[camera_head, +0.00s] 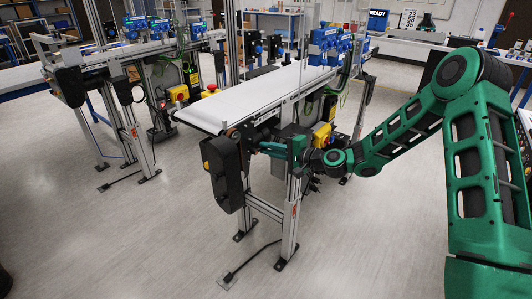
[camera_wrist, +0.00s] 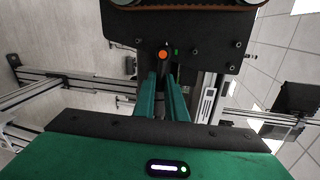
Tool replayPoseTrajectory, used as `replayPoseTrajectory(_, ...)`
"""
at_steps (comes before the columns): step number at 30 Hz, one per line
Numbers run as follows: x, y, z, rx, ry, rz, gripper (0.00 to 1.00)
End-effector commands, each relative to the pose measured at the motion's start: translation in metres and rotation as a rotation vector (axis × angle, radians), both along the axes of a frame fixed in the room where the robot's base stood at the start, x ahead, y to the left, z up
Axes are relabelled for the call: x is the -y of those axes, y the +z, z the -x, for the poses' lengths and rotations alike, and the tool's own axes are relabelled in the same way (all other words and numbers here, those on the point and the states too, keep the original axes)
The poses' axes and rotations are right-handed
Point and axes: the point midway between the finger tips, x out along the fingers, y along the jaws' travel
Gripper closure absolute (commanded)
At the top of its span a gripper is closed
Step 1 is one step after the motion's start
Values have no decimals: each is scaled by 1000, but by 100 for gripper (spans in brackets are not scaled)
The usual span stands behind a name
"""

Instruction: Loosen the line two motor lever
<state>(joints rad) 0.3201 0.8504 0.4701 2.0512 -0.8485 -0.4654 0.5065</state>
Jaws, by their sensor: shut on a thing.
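The near belt conveyor (camera_head: 265,95) has a black motor and belt housing (camera_head: 225,170) at its near end. My gripper (camera_head: 265,147) reaches in from the right, just below the belt, beside this housing. In the wrist view, my gripper (camera_wrist: 162,78) has its two green fingers close together, pointing at the black housing plate (camera_wrist: 195,38). A small dark lever with an orange round end (camera_wrist: 163,55) shows at the fingertips, and the fingers are shut on it. Its lower part is hidden between the fingers. In the head view the lever is too small to make out.
A second conveyor (camera_head: 130,50) stands to the left. Metal legs (camera_head: 292,215) and a crossbar stand under the near conveyor, close to my gripper. A yellow box (camera_head: 321,135) sits right behind my wrist. The floor (camera_head: 150,240) in front is clear.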

Motion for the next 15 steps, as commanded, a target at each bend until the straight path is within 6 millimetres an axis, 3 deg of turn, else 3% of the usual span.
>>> replayPoseTrajectory(15,4,3,-1,118,-7,101,100)
